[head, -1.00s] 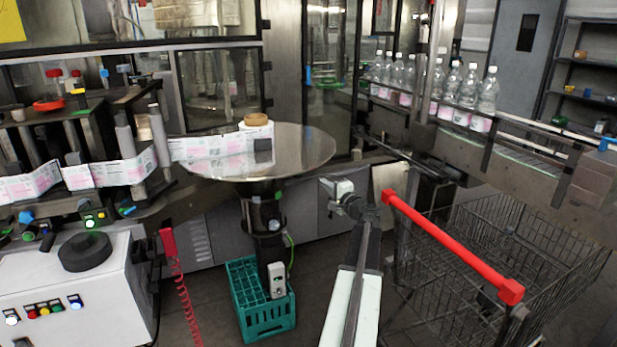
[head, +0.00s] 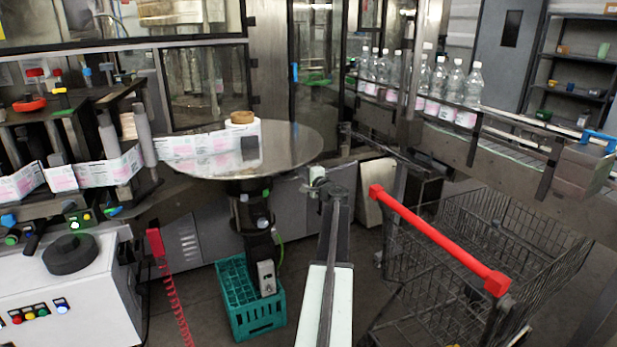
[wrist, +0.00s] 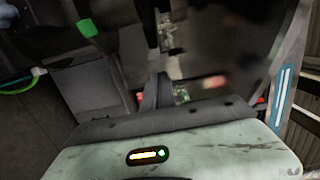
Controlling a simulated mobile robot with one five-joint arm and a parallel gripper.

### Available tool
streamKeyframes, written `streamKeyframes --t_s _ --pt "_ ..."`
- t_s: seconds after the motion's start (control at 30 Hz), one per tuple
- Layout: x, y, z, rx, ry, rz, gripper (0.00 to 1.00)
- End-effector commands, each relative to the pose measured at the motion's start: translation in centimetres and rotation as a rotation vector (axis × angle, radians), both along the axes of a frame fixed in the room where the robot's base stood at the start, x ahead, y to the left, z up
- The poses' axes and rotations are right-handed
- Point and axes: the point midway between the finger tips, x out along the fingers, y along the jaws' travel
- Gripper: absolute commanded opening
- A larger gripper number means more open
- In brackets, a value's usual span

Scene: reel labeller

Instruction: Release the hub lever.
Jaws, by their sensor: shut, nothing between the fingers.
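I cannot make out a hub lever for certain in either view. In the head view a white label reel (head: 243,126) with a brown core (head: 242,117) sits on the round metal table (head: 295,148), and a small dark block (head: 250,148) stands at its front. Label web runs from it to the left. My gripper (head: 317,176) is at the far end of my pale arm, in front of and below the table's right side, apart from the reel. It is small there. In the wrist view its dark finger part (wrist: 157,93) points away over a blurred background, with nothing held.
A wire trolley (head: 480,240) with a red handle (head: 435,238) stands close on the right. A green crate (head: 250,300) is on the floor below the table. A white control cabinet (head: 60,290) is at the left. Bottles (head: 425,85) line the conveyor behind.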

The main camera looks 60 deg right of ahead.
Motion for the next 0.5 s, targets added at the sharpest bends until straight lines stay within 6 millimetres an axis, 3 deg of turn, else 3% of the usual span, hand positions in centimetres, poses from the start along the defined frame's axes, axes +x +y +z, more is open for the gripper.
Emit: streamKeyframes --t_s 0.03,0.2,0.5 --pt "-0.1 1.4 0.0 0.0 0.0 0.001 0.0" --pt "0.2 3.2 0.0 0.0 0.0 0.0 0.0" --pt "0.3 3.6 0.0 0.0 0.0 -0.001 0.0"
